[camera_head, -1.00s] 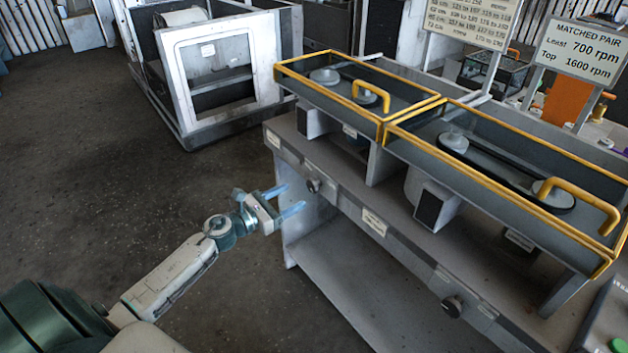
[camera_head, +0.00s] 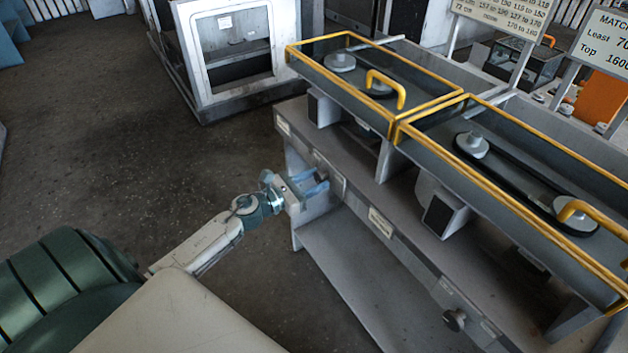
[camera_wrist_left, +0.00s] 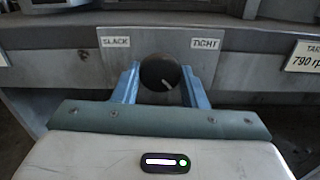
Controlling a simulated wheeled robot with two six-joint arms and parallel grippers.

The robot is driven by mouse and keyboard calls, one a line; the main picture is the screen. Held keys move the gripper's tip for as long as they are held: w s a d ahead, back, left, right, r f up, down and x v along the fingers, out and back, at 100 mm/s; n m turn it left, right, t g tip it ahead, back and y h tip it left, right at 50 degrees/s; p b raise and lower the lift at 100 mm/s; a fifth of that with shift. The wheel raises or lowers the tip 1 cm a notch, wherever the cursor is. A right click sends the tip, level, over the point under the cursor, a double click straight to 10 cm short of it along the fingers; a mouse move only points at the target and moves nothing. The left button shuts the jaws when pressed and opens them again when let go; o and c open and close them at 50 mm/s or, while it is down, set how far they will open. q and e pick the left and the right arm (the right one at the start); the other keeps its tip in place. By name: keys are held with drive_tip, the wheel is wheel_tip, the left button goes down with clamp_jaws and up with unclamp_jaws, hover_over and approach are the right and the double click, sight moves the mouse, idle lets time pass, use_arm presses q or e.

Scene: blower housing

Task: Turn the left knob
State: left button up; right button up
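The left knob (camera_wrist_left: 158,70) is dark and round, on the grey front rail between the labels SLACK (camera_wrist_left: 115,42) and TIGHT (camera_wrist_left: 205,43). Its pale mark points to the lower right. My left gripper (camera_wrist_left: 160,80) has its two blue fingers apart, one on each side of the knob. Whether they touch it cannot be told. My right gripper is not in view.
A second knob (camera_head: 455,319) sits further right on the rail. Two yellow-edged guards (camera_head: 432,105) with belts and pulleys stand on the bench. A target card (camera_wrist_left: 305,56) is right of the knob. The floor to the left is clear.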

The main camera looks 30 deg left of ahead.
use_arm(q)
drive_tip(key=shift+c, duration=0.5)
drive_tip(key=shift+n, duration=0.3)
